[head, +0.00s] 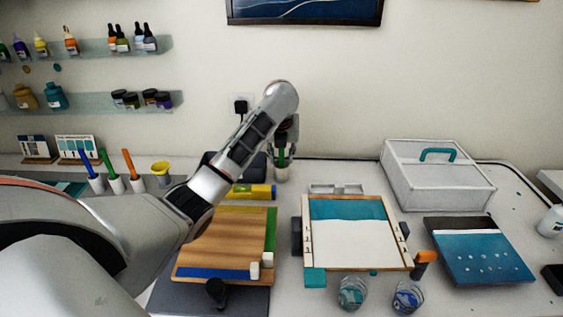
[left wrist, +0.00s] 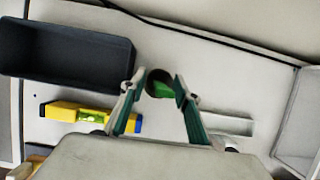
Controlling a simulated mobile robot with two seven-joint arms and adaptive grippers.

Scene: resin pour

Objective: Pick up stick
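More sticks, blue, green and orange (head: 128,165), stand in white cups at the left. My right gripper is not in view.
A dark bin (left wrist: 65,55) and a yellow level (left wrist: 88,115) lie beside the cup. A wooden board (head: 222,240), a framed teal-and-white panel (head: 347,244) and glass cups (head: 352,293) are in front. A white box (head: 440,180) stands at the right.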

